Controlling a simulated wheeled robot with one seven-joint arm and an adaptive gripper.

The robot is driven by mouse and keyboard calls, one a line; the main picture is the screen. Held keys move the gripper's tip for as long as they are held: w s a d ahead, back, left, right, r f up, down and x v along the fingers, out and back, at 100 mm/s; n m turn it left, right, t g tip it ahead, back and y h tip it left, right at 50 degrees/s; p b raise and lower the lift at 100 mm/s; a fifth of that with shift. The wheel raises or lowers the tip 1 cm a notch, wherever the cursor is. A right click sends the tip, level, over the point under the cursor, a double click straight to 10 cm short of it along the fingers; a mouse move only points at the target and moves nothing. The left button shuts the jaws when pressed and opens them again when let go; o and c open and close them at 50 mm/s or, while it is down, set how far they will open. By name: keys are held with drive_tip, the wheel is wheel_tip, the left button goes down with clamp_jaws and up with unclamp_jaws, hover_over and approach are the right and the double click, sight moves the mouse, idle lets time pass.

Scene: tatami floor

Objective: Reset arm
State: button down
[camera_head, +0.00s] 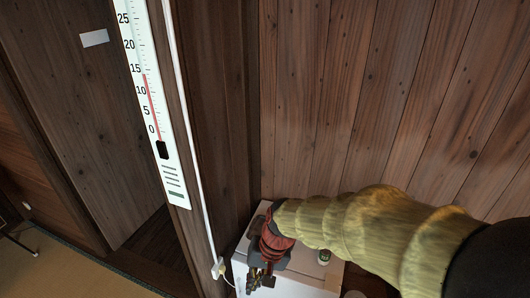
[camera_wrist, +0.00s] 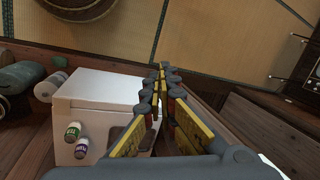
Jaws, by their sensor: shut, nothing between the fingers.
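My gripper (camera_head: 262,277) shows at the bottom centre of the head view, at the end of my arm, which reaches in from the right. In the wrist view my gripper (camera_wrist: 162,72) has its yellow and grey fingers drawn together at the tips, with nothing between them. The gripper is over or beside a white box (camera_head: 305,279). The same white box (camera_wrist: 95,95) is left of the fingers in the wrist view. I cannot tell whether the gripper touches it.
Two small bottles (camera_wrist: 73,131) (camera_wrist: 81,149) are on the white box. A white roll-like thing (camera_wrist: 50,87) is beside it. A thermometer (camera_head: 158,100) hangs on a wooden post. Plank walls (camera_head: 370,90) stand behind my arm. Tatami floor (camera_wrist: 215,45) lies beyond the fingertips.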

drive_tip(key=s+d+r+t+h, duration=0.1)
drive_tip(key=s+d+r+t, duration=0.2)
drive_tip(key=s+d+r, duration=0.2)
drive_tip(key=s+d+r+t+h, duration=0.2)
drive_tip(key=s+d+r+t, duration=0.1)
drive_tip(key=d+r, duration=0.9)
drive_tip(key=s+d, duration=0.1)
drive_tip(key=d, duration=0.4)
drive_tip(key=shift+s, duration=0.35)
drive_tip(key=shift+d, duration=0.1)
